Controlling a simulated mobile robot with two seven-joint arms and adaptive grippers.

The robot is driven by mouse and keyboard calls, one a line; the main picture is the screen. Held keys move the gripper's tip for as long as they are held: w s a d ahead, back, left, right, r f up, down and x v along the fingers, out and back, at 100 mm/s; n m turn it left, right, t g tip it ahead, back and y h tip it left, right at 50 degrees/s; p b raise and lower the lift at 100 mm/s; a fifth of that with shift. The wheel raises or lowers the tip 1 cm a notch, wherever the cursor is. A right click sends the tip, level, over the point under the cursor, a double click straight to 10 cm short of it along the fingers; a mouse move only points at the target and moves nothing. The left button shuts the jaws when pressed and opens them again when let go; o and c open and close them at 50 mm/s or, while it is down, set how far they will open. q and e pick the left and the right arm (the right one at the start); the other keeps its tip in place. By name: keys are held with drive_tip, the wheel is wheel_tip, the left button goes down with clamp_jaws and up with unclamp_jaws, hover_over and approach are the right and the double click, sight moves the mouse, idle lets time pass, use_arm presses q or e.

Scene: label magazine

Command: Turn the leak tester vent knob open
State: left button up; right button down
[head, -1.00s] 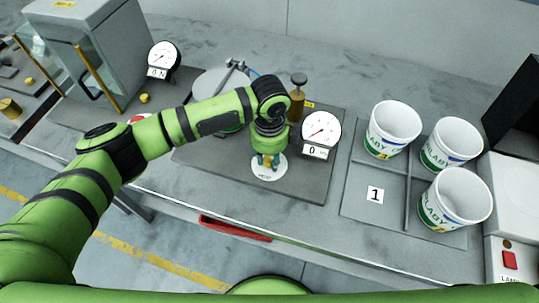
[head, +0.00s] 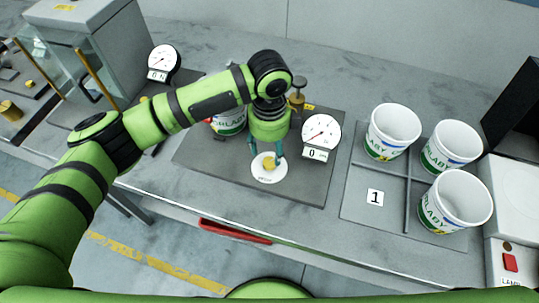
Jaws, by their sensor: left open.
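The vent knob (head: 269,162) is a small yellow knob on a round white dial plate (head: 265,175). The dial lies on the dark leak tester base (head: 305,185). My left gripper (head: 266,151) is open, its teal fingertips just above and behind the knob in the head view. I see no firm hold on the knob. Which way the knob points is too small to tell. A round gauge with a 0 display (head: 321,132) stands right of the dial. A white tub (head: 229,123) is partly hidden behind my left arm. My right gripper is not in view.
Three white tubs (head: 392,128) stand in a divided tray (head: 386,215) at right, beside a card marked 1 (head: 375,196). Another gauge (head: 164,60) and a glass-doored cabinet (head: 85,45) are at left. A brass post with a dark knob (head: 298,95) rises behind the gripper.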

sight(270, 161)
use_arm(q)
wheel_tip(270, 161, up, 6)
idle(0.7)
